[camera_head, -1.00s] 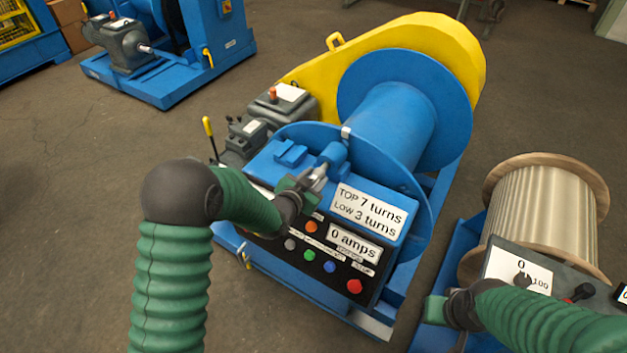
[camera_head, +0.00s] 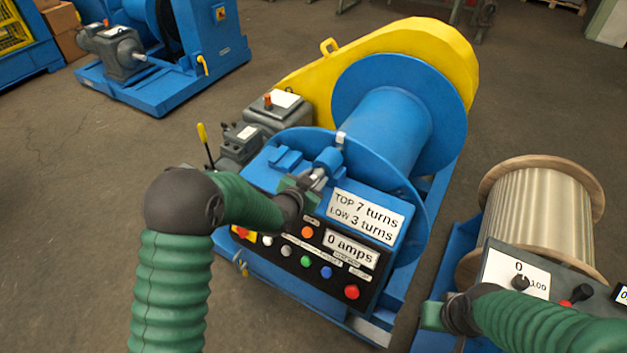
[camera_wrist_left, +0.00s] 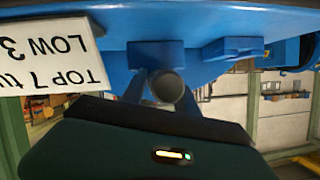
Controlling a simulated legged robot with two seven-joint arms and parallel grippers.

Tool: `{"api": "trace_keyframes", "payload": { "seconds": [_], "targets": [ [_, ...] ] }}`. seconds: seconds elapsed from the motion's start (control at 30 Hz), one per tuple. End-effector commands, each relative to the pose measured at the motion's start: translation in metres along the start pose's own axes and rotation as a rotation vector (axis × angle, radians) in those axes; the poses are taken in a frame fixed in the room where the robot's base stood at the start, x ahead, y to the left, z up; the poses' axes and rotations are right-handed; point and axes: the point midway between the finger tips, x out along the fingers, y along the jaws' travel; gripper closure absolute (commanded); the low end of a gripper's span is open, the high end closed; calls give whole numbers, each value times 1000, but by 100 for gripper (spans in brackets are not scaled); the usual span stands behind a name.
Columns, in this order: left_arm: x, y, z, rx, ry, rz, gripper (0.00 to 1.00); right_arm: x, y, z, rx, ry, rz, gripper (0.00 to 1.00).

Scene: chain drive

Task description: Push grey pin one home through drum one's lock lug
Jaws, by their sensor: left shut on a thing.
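Drum one (camera_head: 385,125) is the large blue drum on the winch, with its flanges either side. The blue lock lug (camera_head: 328,160) stands at the near flange, above the control box. My left gripper (camera_head: 314,179) is close against the lug and shut on grey pin one (camera_head: 319,173), only a short grey part of which shows. In the left wrist view the round grey end of the pin (camera_wrist_left: 168,88) shows between the fingers, in front of a blue block. How deep the pin sits is hidden. My right gripper (camera_head: 434,315) is low at the right, its jaws unclear.
The control box with labels (camera_head: 366,215) and coloured buttons lies just below my left gripper. A yellow guard (camera_head: 420,50) is behind the drum. A rope reel (camera_head: 540,215) stands at the right. Another blue machine (camera_head: 160,75) is back left, with clear floor between.

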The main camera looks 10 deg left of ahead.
Motion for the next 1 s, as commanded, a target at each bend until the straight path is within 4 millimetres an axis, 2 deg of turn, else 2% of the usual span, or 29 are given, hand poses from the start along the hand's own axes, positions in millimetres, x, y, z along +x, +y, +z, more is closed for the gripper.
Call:
{"api": "trace_keyframes", "payload": {
  "seconds": [0.33,0.37,0.53,0.87,1.0],
  "targets": [
    [8,0,-5,0,5,-1,100,2,0,0,0,0,0,100],
    [8,0,-6,0,5,-1,63,2,0,0,0,0,0,100],
    [8,0,-5,0,3,-1,41,2,0,0,0,0,0,100],
    [6,0,-2,0,-3,1,39,2,0,0,0,0,0,100],
    [-10,-1,-3,0,-1,-1,39,2,0,0,0,0,0,100]
  ]
}}
